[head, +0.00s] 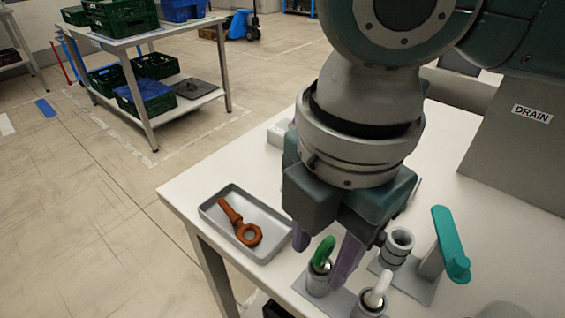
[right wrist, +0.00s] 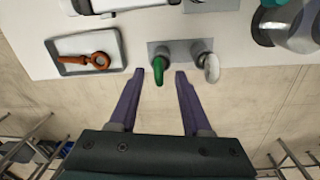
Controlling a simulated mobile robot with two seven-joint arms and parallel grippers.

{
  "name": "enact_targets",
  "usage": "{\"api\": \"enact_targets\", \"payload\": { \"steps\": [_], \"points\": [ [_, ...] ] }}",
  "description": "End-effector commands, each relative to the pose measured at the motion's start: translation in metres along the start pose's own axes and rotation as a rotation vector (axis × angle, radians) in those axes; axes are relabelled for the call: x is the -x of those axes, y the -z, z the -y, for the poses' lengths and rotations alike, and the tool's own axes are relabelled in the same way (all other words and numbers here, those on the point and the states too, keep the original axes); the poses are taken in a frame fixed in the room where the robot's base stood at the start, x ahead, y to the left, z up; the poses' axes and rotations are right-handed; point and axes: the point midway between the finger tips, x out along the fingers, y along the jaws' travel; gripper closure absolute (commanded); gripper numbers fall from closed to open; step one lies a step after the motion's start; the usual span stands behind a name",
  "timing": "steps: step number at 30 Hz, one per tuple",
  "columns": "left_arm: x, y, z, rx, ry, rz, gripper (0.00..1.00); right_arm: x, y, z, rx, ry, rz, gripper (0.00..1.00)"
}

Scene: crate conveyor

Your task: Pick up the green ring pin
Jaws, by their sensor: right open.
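The green ring pin (head: 323,252) stands in a grey cylindrical holder on a flat plate (head: 342,301) near the table's front edge. It also shows in the right wrist view (right wrist: 158,70), ahead of the fingertips and between their lines. My right gripper (head: 322,262) points down with its two purple fingers apart, one on each side of the green pin in the head view. In the right wrist view the gripper (right wrist: 159,72) is open with nothing between its fingers. Whether a finger touches the pin cannot be told. My left gripper is not in view.
A white ring pin (head: 378,290) stands close to the right of the green one. A grey tray (head: 269,254) with an orange ring-ended tool (head: 238,221) lies to the left. A teal-handled fixture (head: 450,245) and a grey ribbed cylinder (head: 397,246) stand to the right.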

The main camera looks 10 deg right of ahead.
Motion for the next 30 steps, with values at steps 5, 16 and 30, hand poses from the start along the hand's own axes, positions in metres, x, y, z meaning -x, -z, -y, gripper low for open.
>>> {"api": "enact_targets", "payload": {
  "steps": [5,16,30],
  "points": [
    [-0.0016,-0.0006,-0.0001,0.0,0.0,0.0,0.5,-0.0091,-0.0001,0.0,0.001,-0.001,0.001,0.52],
    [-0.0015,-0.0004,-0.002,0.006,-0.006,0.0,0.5,-0.0083,0.0,-0.0001,0.001,-0.002,0.001,0.77],
    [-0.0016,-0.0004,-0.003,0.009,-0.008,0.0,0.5,-0.0083,-0.0002,-0.0001,0.0,-0.001,0.001,1.0]
  ]
}}
